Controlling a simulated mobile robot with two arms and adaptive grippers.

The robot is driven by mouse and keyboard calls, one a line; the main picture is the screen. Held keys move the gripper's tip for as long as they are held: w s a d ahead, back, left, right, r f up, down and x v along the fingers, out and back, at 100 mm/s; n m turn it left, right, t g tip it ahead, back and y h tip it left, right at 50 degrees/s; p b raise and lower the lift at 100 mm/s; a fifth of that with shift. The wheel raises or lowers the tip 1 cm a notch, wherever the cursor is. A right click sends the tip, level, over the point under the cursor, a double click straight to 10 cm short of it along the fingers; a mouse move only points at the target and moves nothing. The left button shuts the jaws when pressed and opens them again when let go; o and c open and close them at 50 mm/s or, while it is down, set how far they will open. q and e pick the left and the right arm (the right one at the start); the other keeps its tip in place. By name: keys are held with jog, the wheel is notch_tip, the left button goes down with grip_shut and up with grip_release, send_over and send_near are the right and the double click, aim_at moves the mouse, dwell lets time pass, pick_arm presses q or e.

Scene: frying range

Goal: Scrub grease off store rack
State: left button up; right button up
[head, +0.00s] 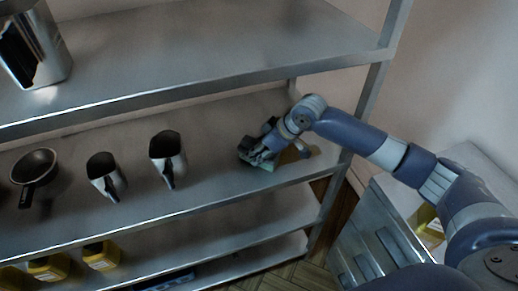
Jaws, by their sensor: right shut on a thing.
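The metal store rack (215,193) fills the left and middle of the head view with several shelves. My right gripper (257,155) reaches in from the right over the middle shelf, near its right end. It is shut on a greenish pad (262,166), mostly hidden under the fingers, which looks to be at the shelf surface. A brownish patch (314,152) shows on the shelf just right of the gripper, partly behind my wrist; it may be grease. My left gripper is not in view.
Two metal scoops (167,158) (105,176) and a small dark pan (36,170) stand left on the same shelf. A metal container (35,50) stands on the shelf above. Yellow-labelled containers (101,254) sit below. A rack post (366,105) and steel cabinet (375,245) are at right.

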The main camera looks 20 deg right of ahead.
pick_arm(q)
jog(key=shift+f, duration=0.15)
pick_arm(e)
jog(key=shift+f, duration=0.5)
jog(key=shift+d, duration=0.15)
